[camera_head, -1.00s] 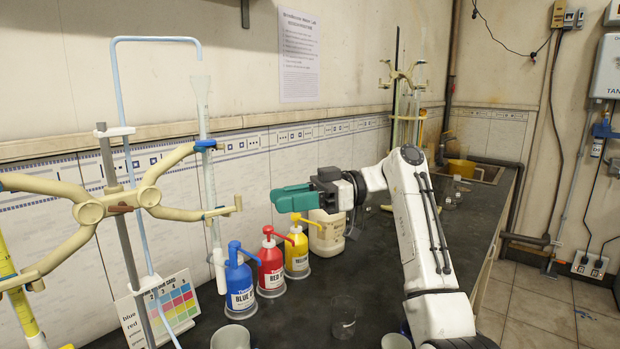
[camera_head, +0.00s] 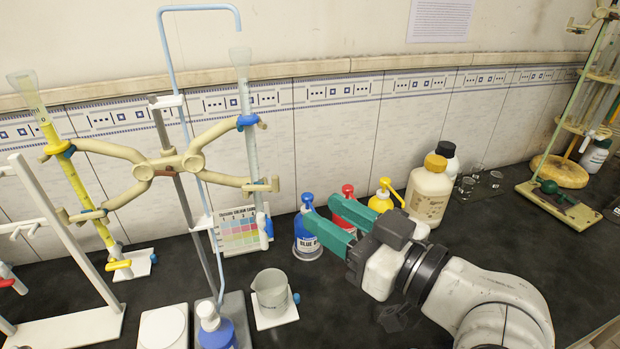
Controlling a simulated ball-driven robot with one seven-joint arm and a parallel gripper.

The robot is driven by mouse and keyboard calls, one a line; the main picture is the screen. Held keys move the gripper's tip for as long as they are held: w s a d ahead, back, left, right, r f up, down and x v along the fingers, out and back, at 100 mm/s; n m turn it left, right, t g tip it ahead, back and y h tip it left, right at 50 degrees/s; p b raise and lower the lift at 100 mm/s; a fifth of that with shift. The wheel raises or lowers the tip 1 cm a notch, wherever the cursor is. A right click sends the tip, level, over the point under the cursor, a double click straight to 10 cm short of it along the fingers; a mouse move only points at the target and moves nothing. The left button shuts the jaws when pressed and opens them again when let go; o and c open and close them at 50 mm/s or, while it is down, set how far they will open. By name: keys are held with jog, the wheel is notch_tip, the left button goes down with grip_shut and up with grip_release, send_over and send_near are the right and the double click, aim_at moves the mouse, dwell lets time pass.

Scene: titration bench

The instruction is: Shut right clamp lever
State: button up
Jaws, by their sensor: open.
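A cream double burette clamp (camera_head: 183,165) is fixed on a grey upright rod. Its right arm reaches a clear burette (camera_head: 250,150), with a blue lever or jaw part (camera_head: 247,122) at the upper end and a pale jaw (camera_head: 262,185) lower down. Whether the right lever stands open or shut is too small to tell.
Blue (camera_head: 306,240), red (camera_head: 349,207) and yellow (camera_head: 383,199) pump bottles stand around my fingers. A colour card (camera_head: 240,231) and a grey beaker (camera_head: 271,291) are below the right burette. A brown-labelled jug (camera_head: 428,192) stands right.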

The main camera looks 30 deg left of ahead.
aim_at(277, 184)
jog(key=a, duration=0.3)
jog(key=w+a+p, duration=0.1)
jog(key=a, duration=0.2)
jog(key=a+p, duration=0.1)
jog(key=a, duration=0.2)
jog(key=shift+w, duration=0.35)
grip_shut()
